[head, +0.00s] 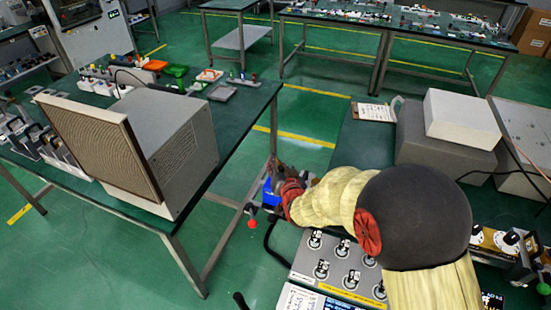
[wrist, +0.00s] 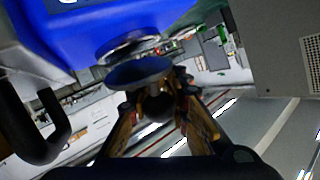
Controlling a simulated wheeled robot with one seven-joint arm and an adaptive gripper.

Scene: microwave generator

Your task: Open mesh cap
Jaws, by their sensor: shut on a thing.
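My gripper (wrist: 158,98) is shut on a round, dark blue-grey cap (wrist: 138,70) in the wrist view. The cap is beside a silvery ring (wrist: 128,46) on a bright blue housing (wrist: 125,22). I cannot tell whether the cap still touches the ring. In the head view, my gripper (head: 284,178) is beyond the front panel with knobs, beside the blue housing (head: 267,192). My arm hides part of that area, and the cap cannot be made out there. No mesh shows on the cap's visible face.
A grey cabinet with a brown grille (head: 95,150) stands on the left table. A panel with several knobs (head: 345,265) lies below my arm. A black bent handle (wrist: 35,125) is left of the fingers. A red ball (head: 252,224) is near the housing. Green floor separates the tables.

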